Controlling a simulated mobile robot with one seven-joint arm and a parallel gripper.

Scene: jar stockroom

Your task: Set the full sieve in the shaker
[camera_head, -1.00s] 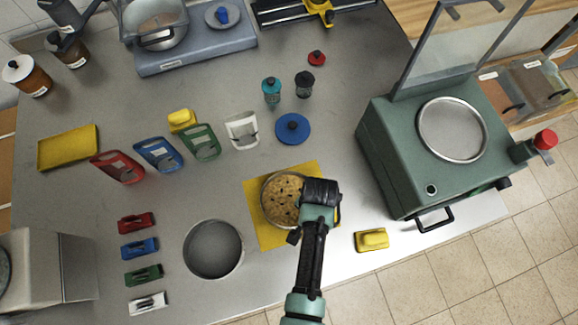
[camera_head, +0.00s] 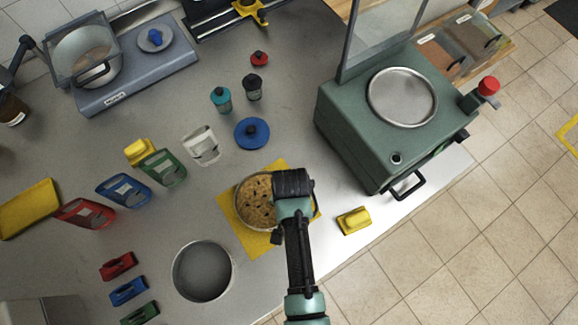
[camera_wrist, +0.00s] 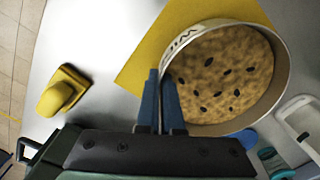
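The full sieve (camera_head: 256,201), a round pale-walled pan of tan material with dark specks, is over a yellow mat (camera_head: 238,222) on the bench. It also shows in the wrist view (camera_wrist: 225,85). My gripper (camera_head: 288,190) is at the sieve's right side. In the wrist view its blue fingers (camera_wrist: 161,100) are close together at the sieve wall and appear shut on it. I cannot tell whether the sieve is lifted. The green shaker (camera_head: 345,135) stands to the right with its clear lid (camera_head: 385,35) raised and a round, metal-rimmed seat (camera_head: 403,97) on top.
A yellow block (camera_head: 353,221) lies between the mat and the shaker, near the bench edge. An empty round pan (camera_head: 203,270) is left of my arm. A blue knobbed disc (camera_head: 252,134) and small bottles stand behind the mat. A black handle (camera_head: 407,187) juts from the shaker's front.

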